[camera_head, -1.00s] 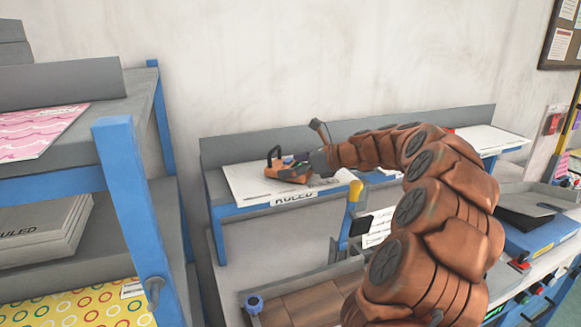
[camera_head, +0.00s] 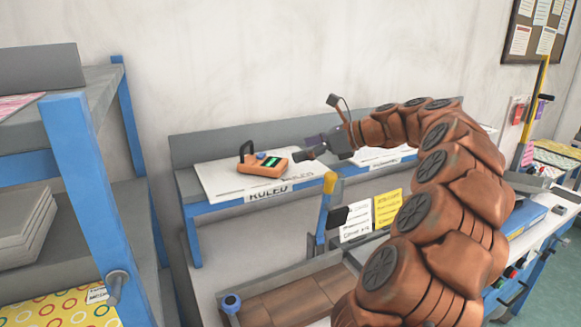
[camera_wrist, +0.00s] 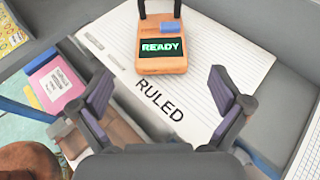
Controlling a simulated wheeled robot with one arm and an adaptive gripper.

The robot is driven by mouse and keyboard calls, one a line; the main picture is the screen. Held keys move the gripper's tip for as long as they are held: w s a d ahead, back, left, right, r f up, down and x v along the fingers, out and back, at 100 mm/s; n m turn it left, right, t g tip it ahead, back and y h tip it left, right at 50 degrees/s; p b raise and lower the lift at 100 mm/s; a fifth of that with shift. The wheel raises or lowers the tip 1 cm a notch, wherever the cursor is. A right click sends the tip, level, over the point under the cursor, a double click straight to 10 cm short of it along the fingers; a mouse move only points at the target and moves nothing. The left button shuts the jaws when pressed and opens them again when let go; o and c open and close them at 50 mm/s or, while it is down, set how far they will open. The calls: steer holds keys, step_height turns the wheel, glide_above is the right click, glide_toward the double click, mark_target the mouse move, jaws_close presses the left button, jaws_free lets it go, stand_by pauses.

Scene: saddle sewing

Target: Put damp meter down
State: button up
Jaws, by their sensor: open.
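The damp meter (camera_head: 263,164) is a small orange box with a dark handle and a green-lit screen. It rests on a white ruled pad (camera_head: 222,184) on the raised shelf. In the wrist view the damp meter (camera_wrist: 163,55) shows "READY" on its screen, beyond my fingertips, on the ruled pad (camera_wrist: 205,95). My gripper (camera_head: 312,152) is just to the right of the meter, apart from it. In the wrist view my gripper (camera_wrist: 162,85) has its two fingers spread wide with nothing between them.
A blue-framed rack (camera_head: 85,190) stands at the left. Below the shelf are a yellow-topped lever (camera_head: 329,184), a yellow note (camera_head: 388,209) and a wooden-bottomed tray (camera_head: 300,300). A blue box (camera_head: 528,222) is at the right. A grey back panel (camera_head: 190,150) runs behind the shelf.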

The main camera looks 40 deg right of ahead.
steer(key=shift+s, duration=0.1)
steer(key=a+n, duration=0.1)
steer(key=a, duration=0.1)
steer(key=w+a+n+g, duration=0.1)
steer(key=a, duration=0.2)
steer(key=a+f+n+g+y, duration=0.1)
steer(key=a, duration=0.2)
steer(key=shift+w, duration=0.15)
steer(key=s+a+f+n+g, duration=0.2)
steer(key=s+a+f+n, duration=0.15)
steer(key=a, duration=0.45)
steer(key=s+a+f+n+g, duration=0.2)
steer(key=a+n+g, duration=0.1)
steer(key=a+n, duration=0.3)
steer(key=s+a+f+n+g, duration=0.2)
steer(key=a+f+n, duration=0.1)
steer(key=a, duration=0.6)
steer(key=s+a+f+n+g+h, duration=0.35)
steer(key=s+a+f+n, duration=0.25)
steer(key=s, duration=0.4)
steer(key=s+d+f+n+h, duration=0.1)
steer(key=s+f+n+h, duration=0.1)
steer(key=s, duration=0.5)
steer(key=s+d+f+n+g+h, duration=0.1)
steer(key=s+d+f+n+h, duration=0.1)
steer(key=s+f+n, duration=0.3)
steer(key=shift+s+n, duration=0.75)
steer(key=shift+s, duration=0.1)
steer(key=shift+d+f, duration=0.1)
jaws_close()
